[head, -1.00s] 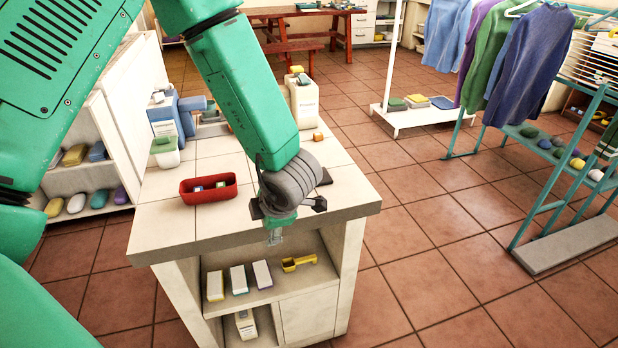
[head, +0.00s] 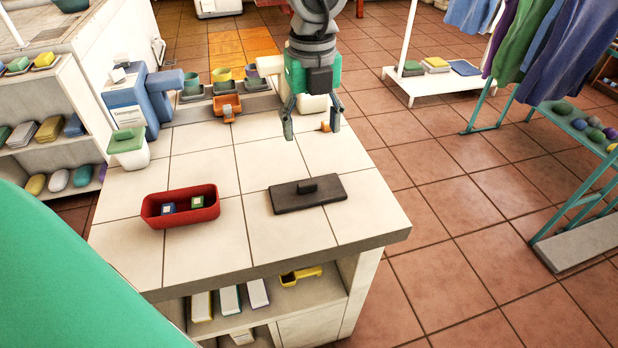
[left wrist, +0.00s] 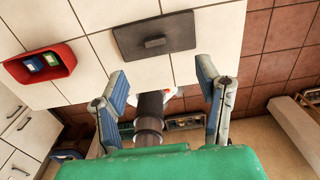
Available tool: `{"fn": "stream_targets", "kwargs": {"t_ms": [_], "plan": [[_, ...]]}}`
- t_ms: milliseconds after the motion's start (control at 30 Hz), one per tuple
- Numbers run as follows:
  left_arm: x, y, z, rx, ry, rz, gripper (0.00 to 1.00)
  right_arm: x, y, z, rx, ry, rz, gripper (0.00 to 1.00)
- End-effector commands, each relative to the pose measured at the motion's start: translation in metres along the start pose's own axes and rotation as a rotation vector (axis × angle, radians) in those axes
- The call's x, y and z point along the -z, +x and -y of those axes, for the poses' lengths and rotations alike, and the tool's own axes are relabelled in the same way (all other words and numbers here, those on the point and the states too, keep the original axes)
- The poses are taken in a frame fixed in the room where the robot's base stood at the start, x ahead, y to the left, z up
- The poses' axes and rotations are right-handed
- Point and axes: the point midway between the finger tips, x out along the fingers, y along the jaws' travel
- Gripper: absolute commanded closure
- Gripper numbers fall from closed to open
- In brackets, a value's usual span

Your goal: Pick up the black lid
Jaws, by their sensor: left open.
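The black lid (head: 308,194) is a flat dark rectangle with a small raised handle, lying on the white tiled counter (head: 210,243) near its front right. It also shows in the left wrist view (left wrist: 130,42), beyond the fingertips. My left gripper (head: 311,122) is open and empty above the counter, on the far side of the lid and apart from it. Its two blue-grey fingers (left wrist: 161,85) stand wide apart in the left wrist view. My right gripper is not in view.
A red tray (head: 150,207) with two small blocks sits left of the lid. Behind are a white tub with a green lid (head: 128,148), a blue dispenser (head: 138,100) and an orange holder (head: 227,106). A small orange block (head: 326,127) is close to my left gripper.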

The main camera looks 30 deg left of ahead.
Motion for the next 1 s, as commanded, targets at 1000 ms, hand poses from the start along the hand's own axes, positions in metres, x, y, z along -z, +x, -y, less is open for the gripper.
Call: {"fn": "stream_targets", "kwargs": {"t_ms": [1000], "plan": [[0.003,0.135,-0.008,-0.001,0.003,-0.004,0.41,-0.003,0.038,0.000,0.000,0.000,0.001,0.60]]}}
